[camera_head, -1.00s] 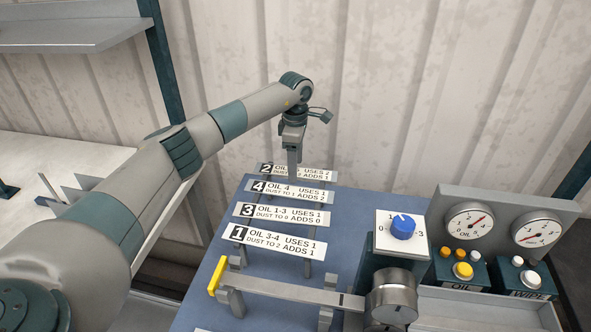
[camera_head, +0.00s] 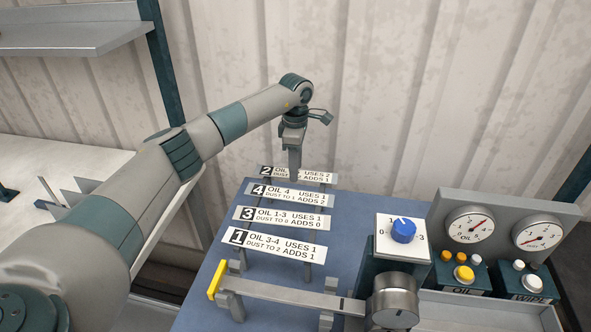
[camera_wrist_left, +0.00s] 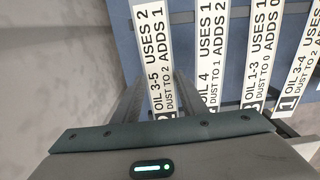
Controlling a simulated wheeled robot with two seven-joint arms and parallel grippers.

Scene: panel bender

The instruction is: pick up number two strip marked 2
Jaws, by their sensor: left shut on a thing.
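The number two strip (camera_head: 317,176) has a white label with a black 2 and lies at the back of a row of strips on the blue bench. Its label reads "OIL 3-5 USES 2, DUST TO 2 ADDS 1" in the left wrist view (camera_wrist_left: 153,45). My left gripper (camera_head: 294,167) points down at the middle of this strip and is shut on it, hiding part of its text. In the left wrist view the fingers (camera_wrist_left: 158,100) stand on either side of the strip. I cannot tell any gap under the strip. My right gripper is not in view.
Strips 4 (camera_head: 310,195), 3 (camera_head: 305,218) and 1 (camera_head: 298,246) lie in front, close together. A bar with a yellow end (camera_head: 217,280), a blue knob (camera_head: 403,228) and a gauge panel (camera_head: 505,215) stand nearer and right. A corrugated wall (camera_head: 400,90) rises behind.

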